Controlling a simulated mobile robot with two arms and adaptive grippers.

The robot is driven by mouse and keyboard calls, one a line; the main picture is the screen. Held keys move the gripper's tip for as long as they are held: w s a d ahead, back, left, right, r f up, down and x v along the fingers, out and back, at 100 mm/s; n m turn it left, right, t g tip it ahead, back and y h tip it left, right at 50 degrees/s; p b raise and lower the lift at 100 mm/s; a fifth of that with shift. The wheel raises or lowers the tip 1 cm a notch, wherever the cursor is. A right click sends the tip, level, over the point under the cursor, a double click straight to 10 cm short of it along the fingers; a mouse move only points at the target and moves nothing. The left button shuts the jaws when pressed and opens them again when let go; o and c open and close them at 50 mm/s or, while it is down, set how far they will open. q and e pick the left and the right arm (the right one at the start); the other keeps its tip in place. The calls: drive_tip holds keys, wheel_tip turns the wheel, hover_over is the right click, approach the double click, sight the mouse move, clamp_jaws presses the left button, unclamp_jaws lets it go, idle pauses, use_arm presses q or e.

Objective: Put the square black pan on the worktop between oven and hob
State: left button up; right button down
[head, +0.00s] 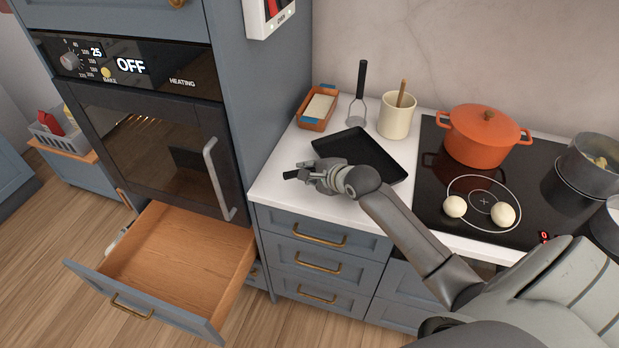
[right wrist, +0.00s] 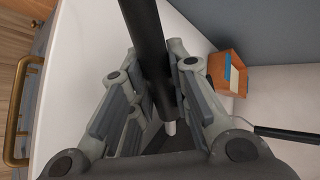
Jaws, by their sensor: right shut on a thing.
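The square black pan (head: 359,152) is over the white worktop (head: 283,160) between the oven (head: 150,145) and the hob (head: 440,200). It looks level, lying on the worktop or just above it; I cannot tell which. My right gripper (head: 318,177) is shut on the pan's handle at the worktop's front edge, and the handle's end sticks out to the left. In the right wrist view the black handle (right wrist: 146,35) runs between the fingers of my right gripper (right wrist: 160,85). My left gripper is not in view.
Behind the pan are an orange dish (head: 318,108), a masher (head: 359,95) and a cream utensil pot (head: 396,115). An orange pot (head: 485,137), a grey pot (head: 590,165) and two pale round items (head: 455,206) are on the hob. A wooden drawer (head: 175,255) stands open below the oven.

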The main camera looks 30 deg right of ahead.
drive_tip(key=shift+w+d+f, duration=0.1)
drive_tip(key=shift+w+f, duration=0.05)
drive_tip(key=shift+w, duration=0.05)
wheel_tip(320, 180, down, 2)
drive_tip(key=shift+f+p, duration=0.1)
drive_tip(key=shift+p, duration=0.45)
drive_tip(key=shift+f, duration=0.55)
drive_tip(key=c, duration=1.6)
unclamp_jaws()
drive_tip(key=shift+f, duration=0.15)
drive_tip(key=shift+c, duration=0.2)
